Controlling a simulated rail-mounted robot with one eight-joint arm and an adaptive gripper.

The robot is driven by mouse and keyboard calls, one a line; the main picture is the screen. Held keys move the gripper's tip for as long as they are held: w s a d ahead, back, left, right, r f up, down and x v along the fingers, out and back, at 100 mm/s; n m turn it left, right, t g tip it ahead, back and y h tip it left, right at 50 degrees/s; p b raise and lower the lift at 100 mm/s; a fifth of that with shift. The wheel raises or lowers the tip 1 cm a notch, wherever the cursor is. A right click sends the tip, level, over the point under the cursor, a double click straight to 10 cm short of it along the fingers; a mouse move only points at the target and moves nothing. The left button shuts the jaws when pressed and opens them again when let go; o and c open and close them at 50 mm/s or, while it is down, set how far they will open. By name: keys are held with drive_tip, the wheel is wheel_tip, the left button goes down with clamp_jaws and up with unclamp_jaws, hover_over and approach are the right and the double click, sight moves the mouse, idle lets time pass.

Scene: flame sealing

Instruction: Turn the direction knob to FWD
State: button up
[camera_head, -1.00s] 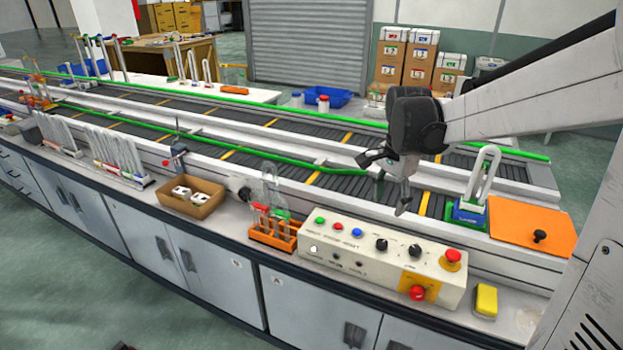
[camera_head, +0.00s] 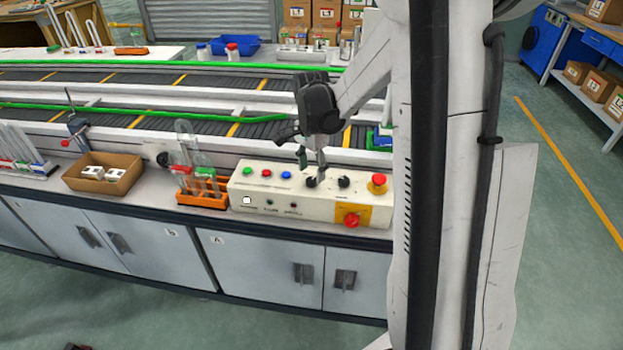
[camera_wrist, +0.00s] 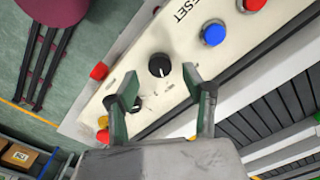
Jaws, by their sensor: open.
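The white control panel (camera_head: 255,200) stands on the bench and carries two black knobs side by side. The left black knob (camera_head: 312,183) is just below my gripper (camera_head: 311,164). The right black knob (camera_head: 344,182) is beside it. In the wrist view my gripper (camera_wrist: 160,78) is open and empty, its fingertips either side of and slightly short of one black knob (camera_wrist: 160,65), which has a white pointer mark. The other knob (camera_wrist: 137,104) shows between the fingers, nearer the palm. I cannot read the knob labels or tell whether the fingers touch the knob.
Green, red and blue (camera_wrist: 214,32) buttons sit left of the knobs in the head view. A red mushroom button (camera_head: 377,182) and a red knob on a yellow plate (camera_head: 357,215) are at the panel's right. An orange tube rack (camera_head: 203,196) stands left of it; the conveyor (camera_head: 260,130) runs behind.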

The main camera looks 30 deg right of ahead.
sight(312, 180)
drive_tip(key=shift+f, duration=1.65)
clamp_jaws()
drive_tip(key=shift+n+b, duration=0.3)
drive_tip(key=shift+b, duration=0.05)
drive_tip(key=n+b, duration=0.2)
drive_tip(key=n, duration=0.2)
drive_tip(key=shift+n, duration=0.4)
drive_tip(key=n+b, duration=0.1)
drive_tip(key=n, duration=0.5)
drive_tip(key=shift+b, duration=0.35)
drive_tip(key=shift+n, duration=0.3)
